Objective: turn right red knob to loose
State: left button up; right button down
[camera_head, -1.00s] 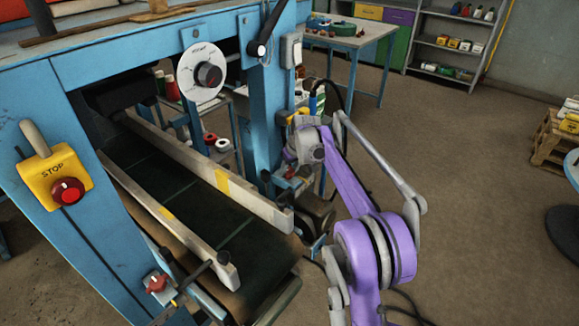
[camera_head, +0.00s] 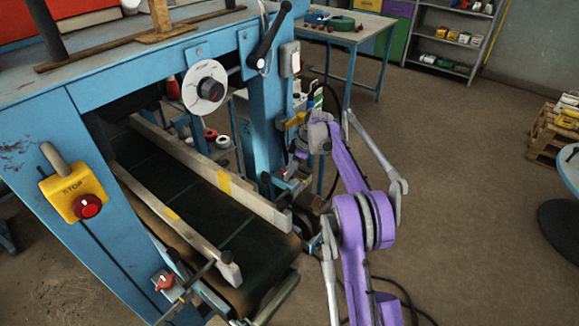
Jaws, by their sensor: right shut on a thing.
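My right arm is purple and grey and reaches in from the bottom to the right side of the blue machine. My right gripper (camera_head: 288,183) is small in the picture, low beside the machine's right blue post, at the right rail of the conveyor. It is shut on the right red knob, which is mostly hidden by the gripper and the wrist; its turn cannot be read. Another red knob (camera_head: 163,281) sits on the near left side of the conveyor, with nothing touching it. My left gripper is not in view.
The blue machine (camera_head: 262,130) carries a dark conveyor belt (camera_head: 190,190), a white dial (camera_head: 208,88), a black lever (camera_head: 270,42) and a yellow stop box (camera_head: 75,190). A dark cable hangs by my arm.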

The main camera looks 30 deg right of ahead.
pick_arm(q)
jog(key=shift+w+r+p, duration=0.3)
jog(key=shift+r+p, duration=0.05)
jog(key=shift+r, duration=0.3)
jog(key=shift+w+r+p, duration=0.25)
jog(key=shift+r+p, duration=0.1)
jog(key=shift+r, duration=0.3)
pick_arm(e)
jog(key=shift+w+r+n+g+y, duration=0.1)
jog(key=shift+n+g+y, duration=0.1)
jog(key=shift+n, duration=0.5)
jog(key=shift+w+r+n+g+y, duration=0.1)
jog(key=shift+n+g, duration=0.1)
jog(key=shift+n, duration=0.5)
jog(key=shift+f, duration=0.1)
jog(key=shift+c, duration=1.7)
grip_release()
jog(key=shift+f, duration=0.1)
jog(key=v, duration=0.4)
jog(key=shift+d+r, duration=0.15)
jog(key=shift+r, duration=0.25)
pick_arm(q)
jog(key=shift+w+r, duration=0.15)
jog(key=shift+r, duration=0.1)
pick_arm(e)
jog(key=s+d, duration=0.4)
jog(key=d, duration=0.7)
jog(key=shift+s, duration=0.3)
